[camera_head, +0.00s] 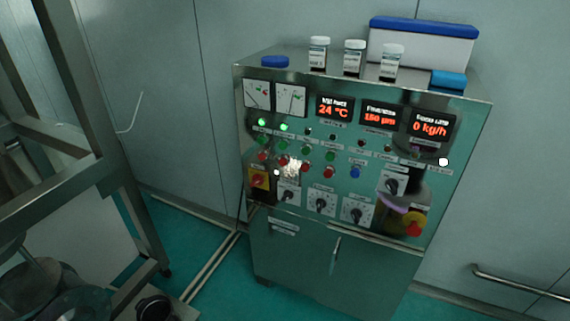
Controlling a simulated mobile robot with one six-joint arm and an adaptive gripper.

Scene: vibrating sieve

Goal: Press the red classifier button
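A steel control cabinet (350,262) stands in the middle of the head view. A row of several small red buttons crosses its sloping panel, including red buttons at the far left (262,156), beside it (283,160), further right (305,166) and at the right end (330,171). Their labels are too small to read, so I cannot tell which is the classifier button. Green buttons (331,155) sit just above the red ones, and a blue button (355,172) sits to their right. Two green lamps (284,127) glow at upper left. My gripper is not in view.
Rotary knobs (322,201) and a red emergency stop (414,222) lie lower on the panel. Three jars (354,58) and a blue-lidded box (420,45) stand on top. A metal frame (95,110) rises at left. Green floor (205,235) shows between frame and cabinet.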

